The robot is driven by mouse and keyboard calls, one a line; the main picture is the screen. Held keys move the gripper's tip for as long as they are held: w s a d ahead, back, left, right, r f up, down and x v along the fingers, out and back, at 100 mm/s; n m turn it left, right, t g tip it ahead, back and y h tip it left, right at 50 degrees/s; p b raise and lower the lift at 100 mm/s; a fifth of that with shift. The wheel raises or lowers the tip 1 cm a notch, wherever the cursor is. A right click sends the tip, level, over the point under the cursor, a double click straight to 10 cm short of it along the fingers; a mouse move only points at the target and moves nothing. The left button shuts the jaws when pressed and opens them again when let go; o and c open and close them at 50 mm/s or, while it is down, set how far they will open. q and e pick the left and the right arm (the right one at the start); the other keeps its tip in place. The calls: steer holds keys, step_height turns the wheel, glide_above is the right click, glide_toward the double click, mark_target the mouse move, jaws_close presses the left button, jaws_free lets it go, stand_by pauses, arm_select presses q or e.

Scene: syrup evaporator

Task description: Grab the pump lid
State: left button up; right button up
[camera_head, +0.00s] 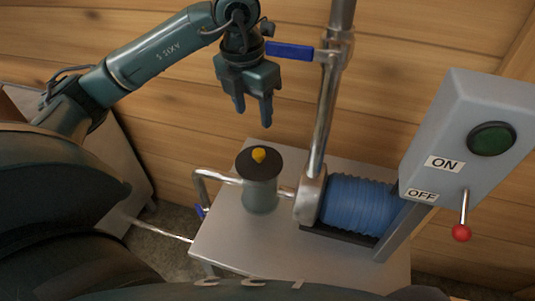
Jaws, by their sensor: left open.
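The pump lid (270,166) is a dark round disc with a yellow knob (259,155) on top. It sits on a grey-green cylindrical pump housing (261,197) on a metal table. My left gripper (253,112) points down above the lid, with its fingers apart and nothing between them. It is clear of the lid and the knob. My right gripper does not show.
A blue ribbed motor (355,205) lies right of the pump. A vertical metal pipe (326,110) with a blue valve handle (290,51) rises close beside my left gripper. A grey ON/OFF box (458,125) with a red-tipped lever (461,232) stands at right. The front tabletop (270,255) is bare.

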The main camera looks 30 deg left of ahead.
arm_select(q)
glide_above(258, 152)
step_height(258, 152, down, 6)
steer(key=shift+s+a+f, duration=0.15)
steer(key=shift+f, duration=0.05)
steer(key=f+p, duration=0.1)
steer(key=f, duration=0.3)
steer(key=shift+d+f, duration=0.15)
steer(key=shift+d, duration=0.05)
steer(key=shift+f, duration=0.4)
steer(key=c, duration=1.1)
steer(key=shift+r, duration=0.1)
